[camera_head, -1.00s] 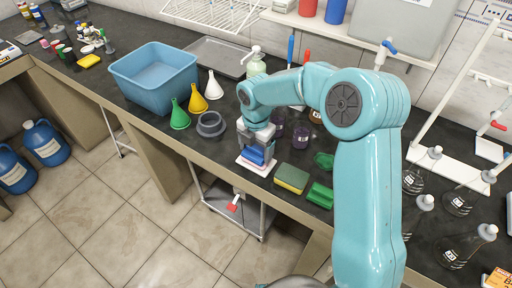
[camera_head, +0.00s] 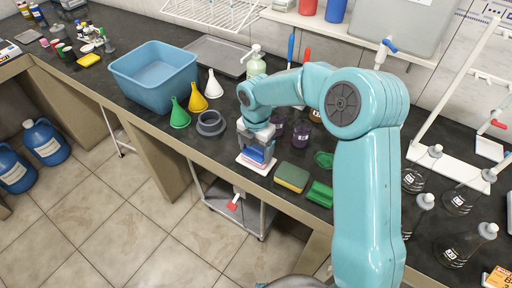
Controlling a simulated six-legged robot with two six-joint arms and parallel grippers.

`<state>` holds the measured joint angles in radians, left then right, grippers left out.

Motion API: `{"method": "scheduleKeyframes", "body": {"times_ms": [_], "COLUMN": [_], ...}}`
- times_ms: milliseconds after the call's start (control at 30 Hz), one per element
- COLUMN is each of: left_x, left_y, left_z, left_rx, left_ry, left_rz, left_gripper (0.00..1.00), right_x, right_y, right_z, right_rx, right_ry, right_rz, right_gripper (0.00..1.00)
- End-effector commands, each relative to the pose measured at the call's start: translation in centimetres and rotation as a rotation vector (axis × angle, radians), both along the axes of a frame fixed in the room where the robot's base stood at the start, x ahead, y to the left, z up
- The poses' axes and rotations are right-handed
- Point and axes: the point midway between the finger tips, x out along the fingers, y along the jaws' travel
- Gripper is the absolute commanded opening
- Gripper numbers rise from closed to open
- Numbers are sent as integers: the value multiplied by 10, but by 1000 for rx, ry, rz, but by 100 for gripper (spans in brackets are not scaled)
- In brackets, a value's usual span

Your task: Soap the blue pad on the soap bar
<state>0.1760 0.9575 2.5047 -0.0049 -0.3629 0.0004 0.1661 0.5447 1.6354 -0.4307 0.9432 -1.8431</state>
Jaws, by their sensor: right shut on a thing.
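My right gripper (camera_head: 257,146) points down near the bench's front edge, shut on the blue pad (camera_head: 258,154). The pad sits right above the pink soap bar (camera_head: 253,161), whose front edge shows beneath it. Whether pad and bar touch is hard to tell at this size. The soap bar rests on a white dish (camera_head: 246,166). The gripper hides the top of the bar and the back of the dish. My left gripper is not in view.
A yellow-green sponge (camera_head: 291,178) and a green brush-like item (camera_head: 319,194) lie to the right. Dark beakers (camera_head: 301,134) stand behind.

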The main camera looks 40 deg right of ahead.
Motion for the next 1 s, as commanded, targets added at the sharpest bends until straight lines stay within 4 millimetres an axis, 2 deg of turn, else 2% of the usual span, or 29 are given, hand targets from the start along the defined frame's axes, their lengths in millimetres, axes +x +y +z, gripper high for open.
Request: {"method": "scheduleKeyframes", "body": {"times_ms": [533,1000], "left_x": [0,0], "left_y": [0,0], "left_z": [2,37], "left_rx": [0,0], "left_ry": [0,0], "left_rz": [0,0], "left_gripper": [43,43], "right_x": [-1,0], "right_y": [0,0], "right_z": [1,42], "right_rx": [1,0], "right_ry": [4,2], "right_rz": [0,0], "right_gripper": [54,54]}}
